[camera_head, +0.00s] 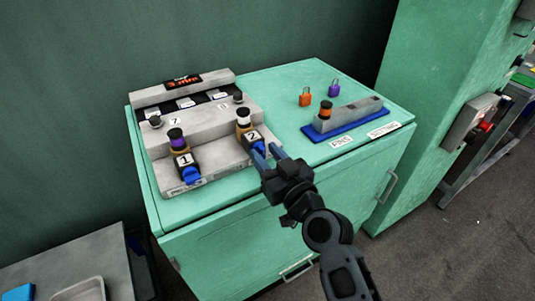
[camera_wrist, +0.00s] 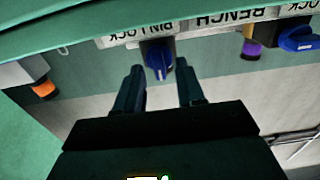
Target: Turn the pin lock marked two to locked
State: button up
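Pin lock two is a black block with a white "2" label (camera_head: 254,136) on the front right of the grey bench fixture. Its blue knob (camera_head: 258,147) is partly covered by my fingers in the head view. In the wrist view the blue knob (camera_wrist: 158,60) appears between my two fingertips, with a gap on each side. My gripper (camera_head: 269,151) is open at the front of this lock; it also shows in the wrist view (camera_wrist: 161,71). I cannot tell whether the fingertips reach past the knob's face.
Pin lock one (camera_head: 185,160), with its own blue knob (camera_head: 191,175) and a purple-banded pin (camera_head: 176,138), is to the left. A blue tray (camera_head: 318,135) with a grey block and orange-banded pin is to the right. Orange (camera_head: 305,97) and purple (camera_head: 334,88) padlocks lie behind.

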grip_shut()
jog(key=shift+m, duration=0.3)
dwell(0.4)
jog(key=m, duration=0.3)
jog(key=shift+d+f+m+b, duration=0.1)
jog(key=shift+m+b, duration=0.2)
jog(key=shift+b, duration=0.05)
jog(key=m, duration=0.4)
jog(key=shift+w+d+m, duration=0.15)
jog(key=shift+m, duration=0.15)
jog(key=m, duration=0.4)
jog(key=shift+d+f+m+p, duration=0.1)
jog(key=shift+f+m+p, duration=0.05)
jog(key=shift+m+p, duration=0.2)
jog(key=shift+w+f+m+p, duration=0.15)
jog(key=shift+m+p, duration=0.25)
jog(key=shift+m, duration=1.75)
jog(key=shift+f, duration=0.1)
